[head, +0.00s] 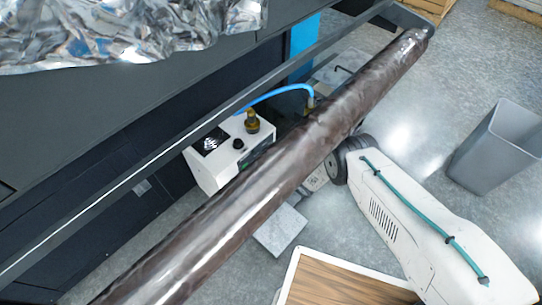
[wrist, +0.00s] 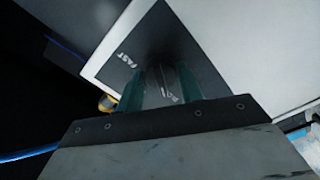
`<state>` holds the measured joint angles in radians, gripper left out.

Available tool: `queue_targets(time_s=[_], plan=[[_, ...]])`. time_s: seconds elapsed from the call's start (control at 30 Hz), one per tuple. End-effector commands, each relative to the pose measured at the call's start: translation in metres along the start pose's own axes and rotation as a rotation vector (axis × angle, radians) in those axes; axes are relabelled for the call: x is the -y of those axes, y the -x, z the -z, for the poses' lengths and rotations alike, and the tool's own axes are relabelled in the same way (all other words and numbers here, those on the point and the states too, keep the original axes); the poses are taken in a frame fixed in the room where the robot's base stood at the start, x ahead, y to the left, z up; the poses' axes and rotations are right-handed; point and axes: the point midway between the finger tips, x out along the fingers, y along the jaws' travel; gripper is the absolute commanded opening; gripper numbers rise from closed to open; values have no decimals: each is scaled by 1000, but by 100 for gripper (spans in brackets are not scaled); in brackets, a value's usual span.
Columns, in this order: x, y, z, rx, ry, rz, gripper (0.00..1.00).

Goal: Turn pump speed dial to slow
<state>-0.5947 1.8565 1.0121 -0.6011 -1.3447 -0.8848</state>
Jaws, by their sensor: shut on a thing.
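The pump (head: 213,177) is a white box in the head view, partly behind the long brown roll. The wrist view shows its white surface (wrist: 225,40) with a dark label plate (wrist: 172,38). The plate reads "FAST" at the left; a second word, lower right, is partly covered by a finger. My gripper (wrist: 162,75) has its two teal fingers shut on the dark speed dial (wrist: 165,66), in front of the plate. The dial's pointer cannot be made out. In the head view my gripper is hidden behind the roll.
The brown roll (head: 265,170) runs diagonally across the head view, between camera and pump. A blue hose (head: 280,91) and brass fitting (head: 252,122) are at the pump. A grey bin (head: 495,150) stands right; a wood-topped surface (head: 340,285) is at the bottom.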

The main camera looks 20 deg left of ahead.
Motion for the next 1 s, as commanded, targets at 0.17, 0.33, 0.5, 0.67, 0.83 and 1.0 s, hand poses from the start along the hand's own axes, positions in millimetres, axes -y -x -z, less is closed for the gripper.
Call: queue_targets(time_s=[0.17, 0.33, 0.5, 0.67, 0.83, 1.0], plan=[[2, 2, -1, 4, 19, 3, 14], [2, 2, -1, 4, 24, 3, 14], [2, 2, -1, 4, 23, 3, 14], [2, 1, 0, 3, 23, 3, 58], [2, 0, 0, 1, 24, 2, 58], [1, 7, 0, 2, 23, 2, 58]])
